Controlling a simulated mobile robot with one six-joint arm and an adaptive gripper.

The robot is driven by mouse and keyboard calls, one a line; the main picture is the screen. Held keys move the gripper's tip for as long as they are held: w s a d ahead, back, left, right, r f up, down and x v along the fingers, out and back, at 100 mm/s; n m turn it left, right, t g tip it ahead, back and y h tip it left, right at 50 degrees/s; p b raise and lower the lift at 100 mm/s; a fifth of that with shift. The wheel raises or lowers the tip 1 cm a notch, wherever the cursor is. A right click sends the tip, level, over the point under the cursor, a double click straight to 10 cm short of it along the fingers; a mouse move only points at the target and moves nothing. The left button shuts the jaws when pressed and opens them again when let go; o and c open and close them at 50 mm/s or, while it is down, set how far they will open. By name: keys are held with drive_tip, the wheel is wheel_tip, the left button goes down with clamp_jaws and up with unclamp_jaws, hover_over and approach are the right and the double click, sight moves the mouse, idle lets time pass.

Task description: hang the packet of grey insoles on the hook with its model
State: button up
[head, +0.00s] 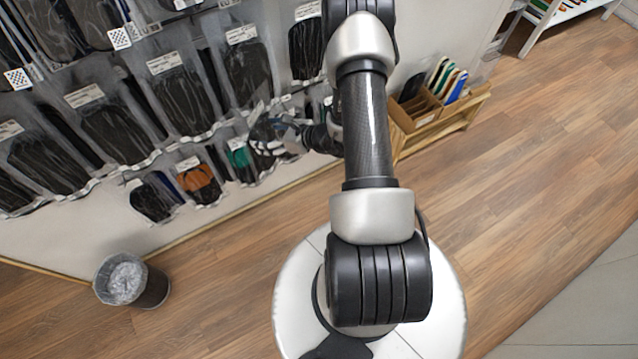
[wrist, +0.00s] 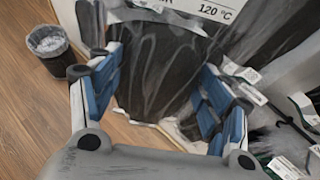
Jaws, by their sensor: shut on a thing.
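In the wrist view a clear packet of dark grey insoles (wrist: 160,75) is between the two blue-padded fingers of my gripper (wrist: 162,98), which is shut on it. A white label (wrist: 200,10) with "120 °C" shows at the top of the picture. I cannot make out the held packet clearly there. Several packets of dark insoles (head: 182,97) hang in rows on the wall. I cannot tell which hook carries the matching model.
Packets with orange (head: 199,184) and green (head: 238,157) insoles hang in the lower row, close to my gripper. A wooden rack (head: 440,112) with upright coloured sheets stands right of my arm. A waste bin (head: 132,281) stands at the lower left. The wooden floor at right is clear.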

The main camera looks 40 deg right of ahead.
drive_tip(key=s+d+f+m+h, duration=0.2)
drive_tip(key=s+d+f, duration=0.15)
drive_tip(key=f, duration=0.45)
drive_tip(key=s+d+f+m+h, duration=0.3)
drive_tip(key=s+f, duration=0.2)
drive_tip(key=f, duration=0.3)
drive_tip(key=s+d+f+m+h, duration=0.2)
drive_tip(key=s+d+f, duration=0.25)
drive_tip(key=f, duration=0.25)
drive_tip(key=w+b, duration=0.1)
drive_tip(key=w, duration=0.6)
drive_tip(key=shift+d+g, duration=0.3)
drive_tip(key=shift+d, duration=0.05)
drive_tip(key=shift+f, duration=0.1)
